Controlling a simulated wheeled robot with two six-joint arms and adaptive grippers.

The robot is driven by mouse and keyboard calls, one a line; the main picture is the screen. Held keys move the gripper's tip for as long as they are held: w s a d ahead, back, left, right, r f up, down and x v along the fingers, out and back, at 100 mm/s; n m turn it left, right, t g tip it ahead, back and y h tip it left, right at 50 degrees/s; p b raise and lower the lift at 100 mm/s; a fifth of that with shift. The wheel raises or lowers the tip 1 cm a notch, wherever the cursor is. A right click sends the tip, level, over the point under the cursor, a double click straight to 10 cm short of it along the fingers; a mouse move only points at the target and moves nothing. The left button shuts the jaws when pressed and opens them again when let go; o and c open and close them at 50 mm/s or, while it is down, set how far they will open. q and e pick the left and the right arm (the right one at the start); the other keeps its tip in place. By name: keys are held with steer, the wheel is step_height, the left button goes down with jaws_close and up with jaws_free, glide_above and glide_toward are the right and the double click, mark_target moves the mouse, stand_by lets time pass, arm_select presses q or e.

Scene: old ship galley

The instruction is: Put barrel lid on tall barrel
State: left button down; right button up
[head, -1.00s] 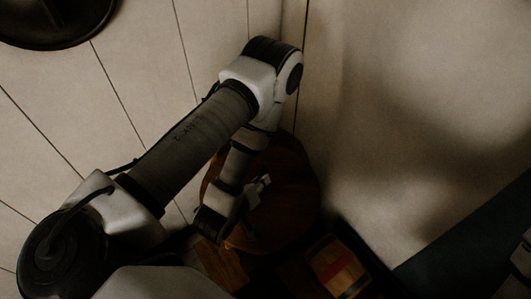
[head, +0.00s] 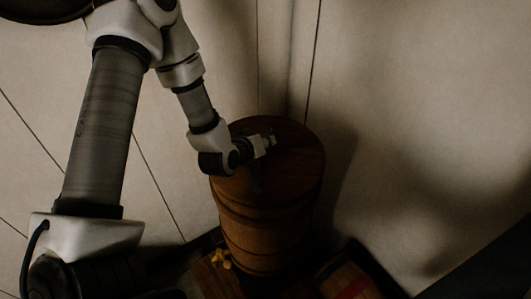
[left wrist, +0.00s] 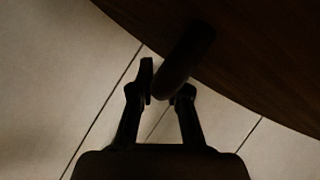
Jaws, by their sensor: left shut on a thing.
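The tall barrel (head: 265,240) is brown wood with darker bands and stands upright in the corner in the head view. A round dark wooden lid (head: 297,160) shows at the barrel's top and covers its opening from this view. I cannot tell whether it rests on the rim or hovers just above it. My left gripper (head: 268,144) is over the lid. In the left wrist view it is shut on the dark rod-like handle (left wrist: 190,55) of the lid, whose flat face (left wrist: 260,60) fills the upper right. My right gripper is out of view.
Pale panelled walls (head: 420,120) stand close behind and right of the barrel. A small yellow piece (head: 222,259) is low at the barrel's front left. A wooden object with a red band (head: 347,281) lies at the bottom. A dark round object (head: 40,10) is at the top left.

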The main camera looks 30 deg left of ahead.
mark_target(268, 150)
arm_select(q)
step_height(268, 150, down, 3)
steer(key=shift+w+f, duration=0.1)
steer(key=shift+f, duration=0.1)
steer(key=shift+f, duration=0.15)
steer(key=c, duration=1.2)
jaws_free()
steer(key=shift+o, duration=0.2)
